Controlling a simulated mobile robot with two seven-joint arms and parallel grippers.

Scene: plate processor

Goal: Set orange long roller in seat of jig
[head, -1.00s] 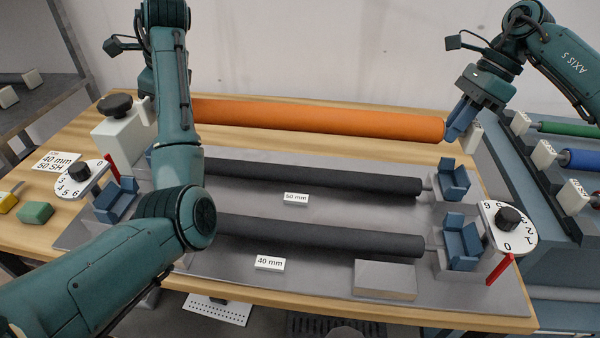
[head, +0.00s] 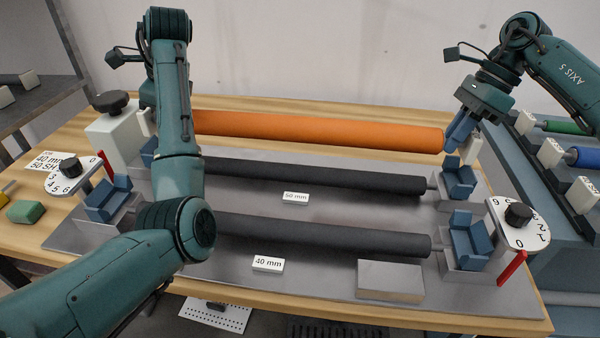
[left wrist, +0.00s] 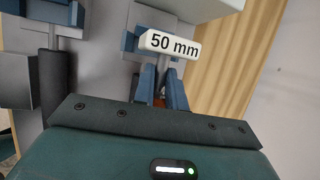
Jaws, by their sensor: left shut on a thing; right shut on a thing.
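The orange long roller (head: 320,132) is held level, right of my left arm, above the back of the grey jig plate (head: 320,225). My right gripper (head: 457,138) is shut on its right end, just behind and above a blue seat (head: 459,178). My left arm hides the roller's left end and the left gripper in the head view. In the left wrist view, my left gripper (left wrist: 163,88) has its blue fingers around a sliver of orange, below the "50 mm" label (left wrist: 173,45). Whether the roller touches a seat cannot be told.
Two dark rollers, one at back (head: 320,178) and one in front (head: 320,232), lie across the jig. Blue seats (head: 471,240) and white dials (head: 520,225) stand at the sides. A grey block (head: 390,281) lies in front. A rack with a green roller (head: 570,128) stands right.

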